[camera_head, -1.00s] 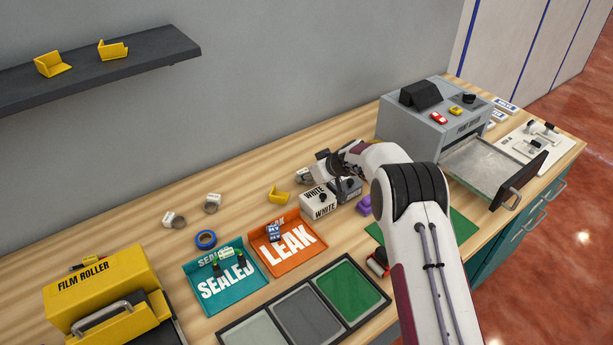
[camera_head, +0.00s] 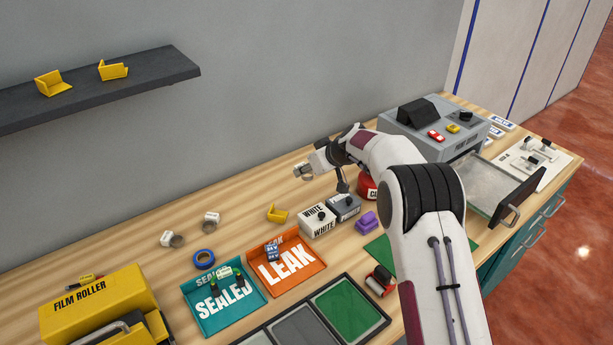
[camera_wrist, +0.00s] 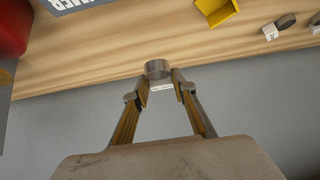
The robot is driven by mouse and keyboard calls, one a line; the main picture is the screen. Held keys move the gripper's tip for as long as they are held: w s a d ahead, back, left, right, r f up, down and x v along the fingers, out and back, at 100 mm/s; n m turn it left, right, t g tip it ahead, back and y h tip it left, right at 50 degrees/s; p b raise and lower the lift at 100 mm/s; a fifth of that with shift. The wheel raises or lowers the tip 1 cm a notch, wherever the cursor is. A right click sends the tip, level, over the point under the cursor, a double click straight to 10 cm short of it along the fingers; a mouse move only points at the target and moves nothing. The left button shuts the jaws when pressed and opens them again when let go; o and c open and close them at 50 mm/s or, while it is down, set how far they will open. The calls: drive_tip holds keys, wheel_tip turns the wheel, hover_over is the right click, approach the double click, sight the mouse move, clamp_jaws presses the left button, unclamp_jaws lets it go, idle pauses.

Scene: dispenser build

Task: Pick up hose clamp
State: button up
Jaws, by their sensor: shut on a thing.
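My gripper (camera_head: 312,166) is over the back of the bench, left of the arm's bend. It is shut on a hose clamp (camera_wrist: 157,68), a grey metal ring with a small white tag. The fingertips (camera_wrist: 162,84) hold it by the tag side, and the ring sticks out past them. The held clamp also shows small in the head view (camera_head: 302,171), seemingly above the wood. Two more clamps (camera_head: 176,241) (camera_head: 211,220) rest at the back left of the bench, and they show at the right of the wrist view (camera_wrist: 286,21).
A yellow bracket (camera_head: 277,213), a white block (camera_head: 318,220), a grey block (camera_head: 344,207) and a red container (camera_head: 367,187) stand near the gripper. SEALED (camera_head: 225,322) and LEAK (camera_head: 318,262) trays lie in front. The grey wall (camera_head: 270,100) is close behind.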

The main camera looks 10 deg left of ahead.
drive_tip(key=shift+r, duration=0.15)
idle(0.5)
drive_tip(key=s+a+n+g, duration=0.1)
drive_tip(key=s+a+n, duration=0.1)
drive_tip(key=a, duration=0.6)
drive_tip(key=s+a+n+g+y, duration=0.1)
drive_tip(key=s+a+n, duration=0.1)
drive_tip(key=a, duration=0.6)
drive_tip(key=shift+s+a+r+y, duration=0.15)
drive_tip(key=shift+s+a+y, duration=0.15)
drive_tip(key=shift+s, duration=0.5)
drive_tip(key=shift+g, duration=0.3)
drive_tip(key=shift+f, duration=3.15)
drive_tip(key=shift+f, duration=1.85)
drive_tip(key=shift+f, duration=0.1)
